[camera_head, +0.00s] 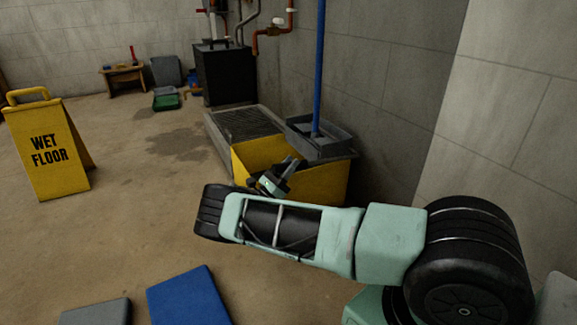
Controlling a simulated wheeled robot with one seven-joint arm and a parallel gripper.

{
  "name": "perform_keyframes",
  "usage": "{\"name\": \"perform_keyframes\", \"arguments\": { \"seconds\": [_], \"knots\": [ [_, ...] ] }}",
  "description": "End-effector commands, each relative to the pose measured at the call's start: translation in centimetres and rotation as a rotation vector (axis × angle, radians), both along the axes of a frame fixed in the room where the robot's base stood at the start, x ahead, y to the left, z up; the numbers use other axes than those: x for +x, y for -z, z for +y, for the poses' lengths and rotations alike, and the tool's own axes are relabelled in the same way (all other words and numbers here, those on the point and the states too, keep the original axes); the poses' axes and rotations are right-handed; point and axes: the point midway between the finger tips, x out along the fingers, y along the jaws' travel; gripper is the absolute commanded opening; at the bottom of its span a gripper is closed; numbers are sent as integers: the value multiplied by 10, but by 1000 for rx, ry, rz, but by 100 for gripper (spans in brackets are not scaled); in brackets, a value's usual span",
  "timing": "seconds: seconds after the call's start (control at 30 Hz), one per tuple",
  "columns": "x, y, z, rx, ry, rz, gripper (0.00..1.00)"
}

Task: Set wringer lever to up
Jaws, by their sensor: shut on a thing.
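A yellow mop bucket (322,180) stands by the wall, right of the middle. A dark grey wringer (328,150) sits on its right part, and a blue mop handle (320,70) stands upright in it. My gripper (284,172) is in front of the bucket's near side, just left of the wringer. It is small in the view and partly behind my own arm. It is shut on the wringer lever, which is mostly hidden at the jaws, so its exact angle cannot be told.
A grated grey drain box (240,122) lies behind the bucket. A yellow wet floor sign (48,148) stands left. A blue mat (188,298) and a grey one (96,313) lie in front. The floor left of the bucket is clear, with a damp patch.

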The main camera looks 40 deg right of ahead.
Motion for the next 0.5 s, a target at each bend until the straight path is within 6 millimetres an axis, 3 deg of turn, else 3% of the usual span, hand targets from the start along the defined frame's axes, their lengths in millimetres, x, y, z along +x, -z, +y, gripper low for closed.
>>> {"name": "perform_keyframes", "arguments": {
  "seconds": [0.03,0.5],
  "knots": [
    [-1,-18,0,25,3,-8,0],
    [-8,-109,-28,323,4,-80,0]
  ]
}}
